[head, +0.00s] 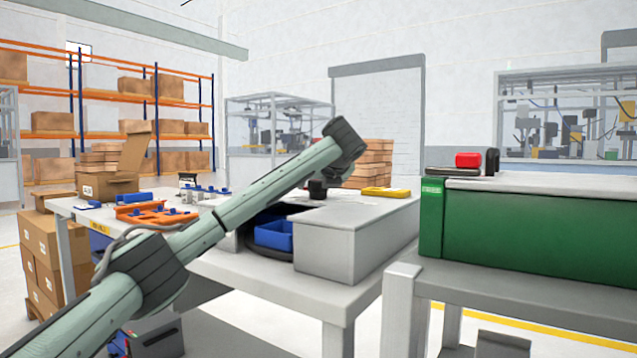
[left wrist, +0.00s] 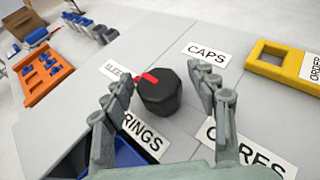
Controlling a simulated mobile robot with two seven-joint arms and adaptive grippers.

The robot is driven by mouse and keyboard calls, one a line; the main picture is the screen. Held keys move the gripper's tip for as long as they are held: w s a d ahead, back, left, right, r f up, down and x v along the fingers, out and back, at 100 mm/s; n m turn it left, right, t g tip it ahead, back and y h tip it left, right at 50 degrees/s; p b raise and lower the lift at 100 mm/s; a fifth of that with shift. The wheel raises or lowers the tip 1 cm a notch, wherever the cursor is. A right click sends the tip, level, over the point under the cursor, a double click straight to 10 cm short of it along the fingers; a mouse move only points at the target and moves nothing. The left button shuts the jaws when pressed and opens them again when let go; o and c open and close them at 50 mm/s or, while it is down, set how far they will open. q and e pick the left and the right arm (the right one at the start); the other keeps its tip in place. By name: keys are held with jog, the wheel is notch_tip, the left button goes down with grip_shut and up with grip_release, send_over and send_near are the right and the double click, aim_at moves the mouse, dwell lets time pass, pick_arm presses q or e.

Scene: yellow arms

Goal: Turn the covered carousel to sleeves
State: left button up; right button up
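The covered carousel's grey top (head: 345,212) is on the workbench, with a blue bin (head: 272,235) showing in its front opening. In the left wrist view, a black faceted knob (left wrist: 160,98) stands on the cover, with a red pointer (left wrist: 146,77) at its upper-left edge, on the side of a partly hidden label reading "SLEE" (left wrist: 114,69). Labels CAPS (left wrist: 206,54), RINGS (left wrist: 143,130) and CORES (left wrist: 246,148) surround the knob. My left gripper (left wrist: 162,74) is open, its fingers on either side of the knob; contact is unclear. My right gripper is out of view.
A yellow frame (head: 386,192) lies on the right of the cover. A green-fronted machine (head: 530,225) stands on a separate table at right.

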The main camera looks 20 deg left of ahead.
pick_arm(q)
jog(key=shift+a, duration=0.1)
jog(key=v, duration=1.2)
jog(key=shift+s, duration=0.1)
